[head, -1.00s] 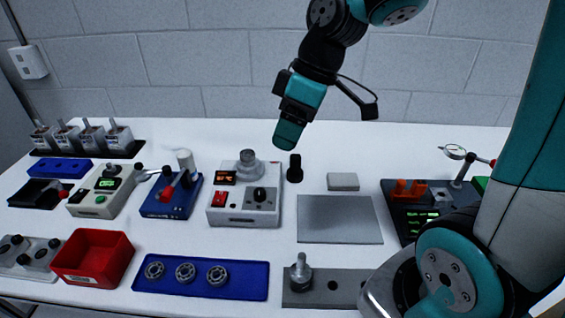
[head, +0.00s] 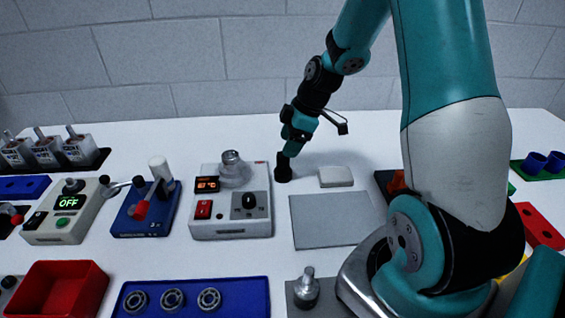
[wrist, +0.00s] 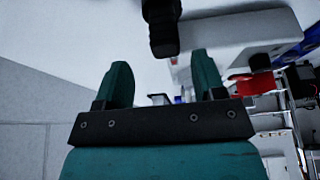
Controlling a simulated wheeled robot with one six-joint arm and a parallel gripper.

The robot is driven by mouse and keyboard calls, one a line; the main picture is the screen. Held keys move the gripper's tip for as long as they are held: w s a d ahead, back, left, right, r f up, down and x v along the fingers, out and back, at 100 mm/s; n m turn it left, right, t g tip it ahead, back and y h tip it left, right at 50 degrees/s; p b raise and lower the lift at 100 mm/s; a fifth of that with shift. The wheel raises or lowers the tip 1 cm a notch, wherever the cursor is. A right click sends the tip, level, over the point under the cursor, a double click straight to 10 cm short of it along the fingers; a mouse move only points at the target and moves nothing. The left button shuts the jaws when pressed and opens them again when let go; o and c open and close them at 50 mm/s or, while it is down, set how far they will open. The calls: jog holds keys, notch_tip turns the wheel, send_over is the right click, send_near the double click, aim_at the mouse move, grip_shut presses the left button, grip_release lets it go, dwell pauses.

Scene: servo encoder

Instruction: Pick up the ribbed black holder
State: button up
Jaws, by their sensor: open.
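The ribbed black holder (head: 283,172) stands upright on the white table, just right of the heater box with the red display. In the wrist view the black holder (wrist: 162,28) hangs in from the top edge, ahead of the gap between my fingers, its far part cut off by the frame. My gripper (head: 293,148) is at the holder's upper end in the head view and hides part of it. In the wrist view my gripper (wrist: 161,68) is open, with nothing between its two teal fingers. Contact with the holder cannot be told from the head view.
The heater box (head: 231,212) with a metal-topped glass piece stands close left of the holder. A small pale block (head: 336,176) lies to its right, and a grey mat (head: 330,220) in front. A blue bearing tray (head: 190,305) and red bin (head: 58,290) are nearer.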

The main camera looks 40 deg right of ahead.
aim_at(280, 161)
jog(key=x, duration=0.3)
jog(key=p+x, duration=0.1)
jog(key=x, duration=0.2)
jog(key=shift+s+a+f, duration=0.15)
jog(key=shift+a+f, duration=0.05)
jog(key=shift+a, duration=0.1)
jog(key=shift+c, duration=0.4)
jog(key=c, duration=0.9)
